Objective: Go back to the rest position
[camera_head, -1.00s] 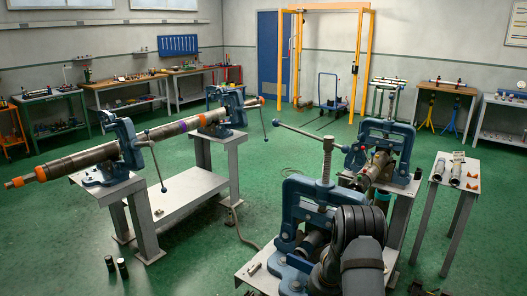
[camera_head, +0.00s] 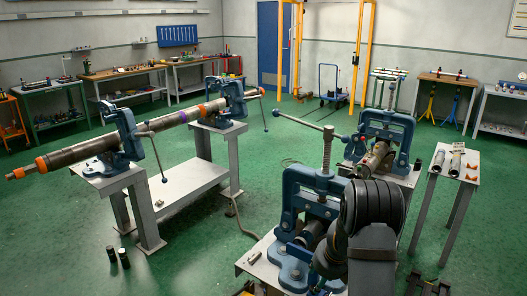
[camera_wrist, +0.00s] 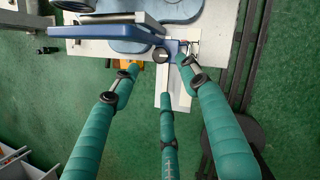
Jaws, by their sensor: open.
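My gripper (camera_wrist: 158,78) shows in the wrist view with its teal fingers spread open and nothing between them. It hangs above the edge of a pale bench top (camera_wrist: 212,35) and the green floor. Part of a blue vise (camera_wrist: 112,32) lies at the top of that view, beyond the fingertips. In the head view my dark arm stands in the right foreground, beside the near blue pipe vise (camera_head: 290,212). My fingers cannot be made out there. A short grey pipe (camera_head: 312,232) sits in the near vise, partly hidden.
A long pipe (camera_head: 165,124) with orange ends lies across two vises at left. Another blue vise (camera_head: 400,135) stands behind my arm, with a small side table (camera_head: 440,168) to its right. Green floor lies open between benches.

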